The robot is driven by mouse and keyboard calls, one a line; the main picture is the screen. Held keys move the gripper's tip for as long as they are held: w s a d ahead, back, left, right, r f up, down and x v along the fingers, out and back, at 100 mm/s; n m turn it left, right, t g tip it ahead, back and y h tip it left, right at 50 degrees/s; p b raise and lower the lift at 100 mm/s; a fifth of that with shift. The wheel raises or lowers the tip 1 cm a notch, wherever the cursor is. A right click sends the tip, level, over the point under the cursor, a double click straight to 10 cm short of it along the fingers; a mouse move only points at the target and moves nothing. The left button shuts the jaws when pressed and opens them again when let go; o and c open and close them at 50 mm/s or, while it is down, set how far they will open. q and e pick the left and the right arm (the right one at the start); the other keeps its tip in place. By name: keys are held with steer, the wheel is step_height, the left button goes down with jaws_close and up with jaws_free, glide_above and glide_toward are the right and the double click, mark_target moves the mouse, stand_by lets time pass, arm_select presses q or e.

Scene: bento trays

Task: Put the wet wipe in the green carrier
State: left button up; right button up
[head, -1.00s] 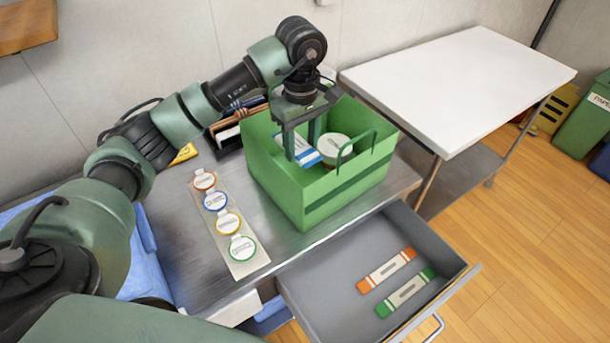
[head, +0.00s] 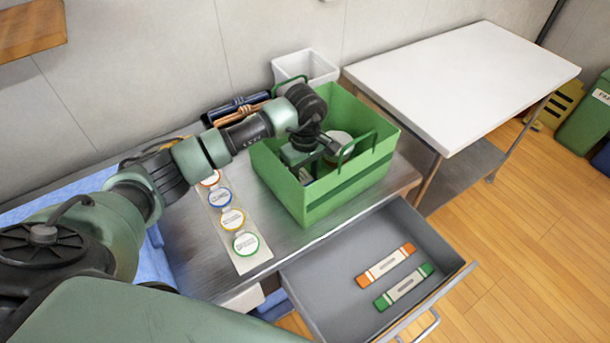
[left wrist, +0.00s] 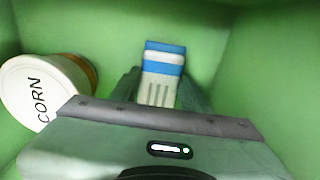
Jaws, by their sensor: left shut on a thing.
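The green carrier (head: 345,192) stands on the steel counter, with an upright handle on its near right side. My left gripper (head: 303,172) is down inside the carrier, its fingertips hidden by the carrier wall in the head view. In the left wrist view the left gripper (left wrist: 163,92) is shut on a white and blue wet wipe packet (left wrist: 163,62), with green walls around it. A white cup marked CORN (left wrist: 38,88) stands beside it in the carrier. My right gripper is not in view.
An open grey drawer (head: 335,270) below the counter holds an orange packet (head: 386,266) and a green packet (head: 404,287). A strip of round coloured labels (head: 232,222) lies left of the carrier. A white bin (head: 305,68) stands behind, and an empty white table (head: 460,80) is at right.

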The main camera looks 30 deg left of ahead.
mark_target(305, 181)
arm_select(q)
steer(key=shift+f, duration=0.2)
steer(key=o, duration=1.3)
steer(key=shift+r, duration=0.1)
steer(key=shift+r, duration=0.15)
steer(key=shift+w+r, duration=0.1)
steer(key=shift+r, duration=0.25)
step_height(305, 181, up, 11)
steer(key=b, duration=0.3)
steer(key=shift+r, duration=0.15)
